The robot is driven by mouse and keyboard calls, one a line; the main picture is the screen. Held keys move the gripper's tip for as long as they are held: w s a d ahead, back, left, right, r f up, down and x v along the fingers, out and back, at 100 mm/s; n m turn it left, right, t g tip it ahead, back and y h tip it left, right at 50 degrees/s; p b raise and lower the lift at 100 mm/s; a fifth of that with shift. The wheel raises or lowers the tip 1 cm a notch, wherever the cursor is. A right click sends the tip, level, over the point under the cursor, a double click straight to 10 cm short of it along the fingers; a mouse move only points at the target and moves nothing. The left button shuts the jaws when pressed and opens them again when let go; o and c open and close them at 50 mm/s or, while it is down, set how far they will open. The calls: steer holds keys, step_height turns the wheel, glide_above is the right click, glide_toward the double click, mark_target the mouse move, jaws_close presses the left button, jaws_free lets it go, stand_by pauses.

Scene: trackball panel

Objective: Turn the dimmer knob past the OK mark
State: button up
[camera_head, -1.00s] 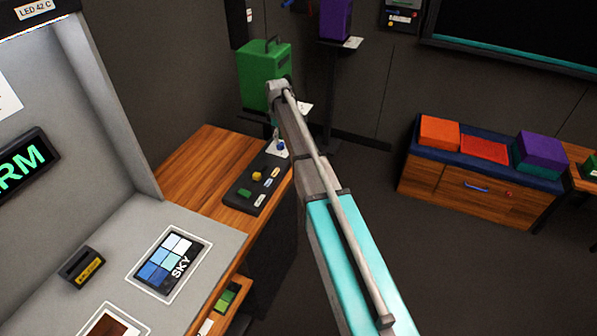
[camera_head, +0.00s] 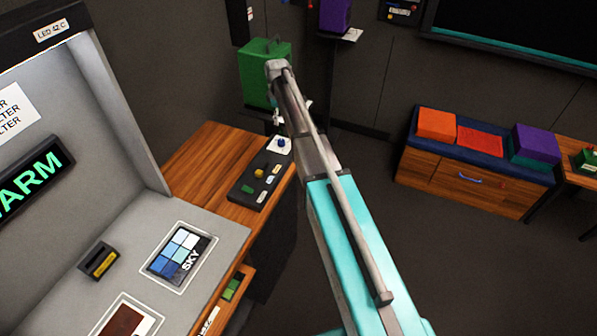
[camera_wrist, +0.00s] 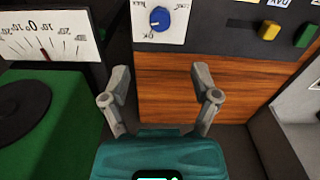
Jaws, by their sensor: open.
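The dimmer knob is a round blue knob (camera_wrist: 159,18) on a white plate (camera_wrist: 178,35) at the top of the wrist view. The plate carries upside-down lettering that includes OK near the knob. Which way the knob points is too small to tell. In the head view the blue knob (camera_head: 282,142) sits at the far end of the dark panel. My gripper (camera_wrist: 161,76) is open and empty, its two fingers apart. In the wrist view it is below the knob, apart from it, with wood between the fingers. My arm partly hides it in the head view.
The dark panel (camera_head: 244,196) also has yellow and green controls. A green box with a dial scale (camera_wrist: 62,32) stands left of my gripper in the wrist view. A grey booth with a WARM sign (camera_head: 36,180) is at left in the head view.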

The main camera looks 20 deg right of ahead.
steer(key=s+f+m+b, duration=0.1)
steer(key=s+m, duration=0.8)
steer(key=s, duration=2)
steer(key=shift+s+a+m+b, duration=0.15)
steer(key=shift+a+m+b, duration=0.15)
steer(key=shift+b, duration=0.15)
steer(key=shift+f, duration=0.1)
steer(key=s+m, duration=0.1)
steer(key=s, duration=0.2)
steer(key=s+m, duration=0.1)
steer(key=s, duration=0.1)
steer(key=shift+s, duration=0.4)
steer(key=shift+c, duration=0.3)
steer(key=shift+c, duration=1.2)
